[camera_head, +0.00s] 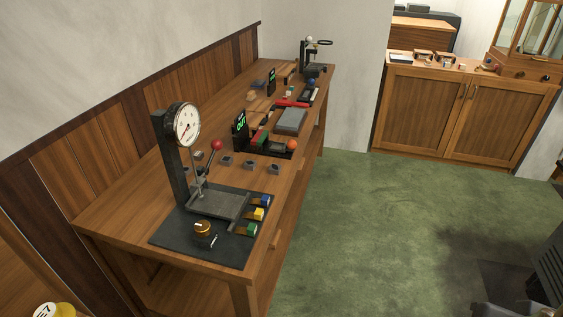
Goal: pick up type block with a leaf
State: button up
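Several small grey blocks stand in a loose row on the long wooden bench, behind the dial gauge stand: one on the left (227,161), one in the middle (248,165) and one on the right (274,169). They are too small for me to make out a leaf or any other mark on their faces. More small pieces lie partly hidden behind the gauge's column and lever.
The wooden bench (118,222) runs along the left wall. A dial gauge stand (186,125) with a red-knobbed lever sits on a dark mat (175,238) with coloured cubes. A wooden cabinet (420,110) holding small items stands at the back right. Green floor (370,230) is open between.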

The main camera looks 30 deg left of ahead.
aim_at(276, 169)
jog(key=i, duration=2.65)
jog(key=u, duration=2.55)
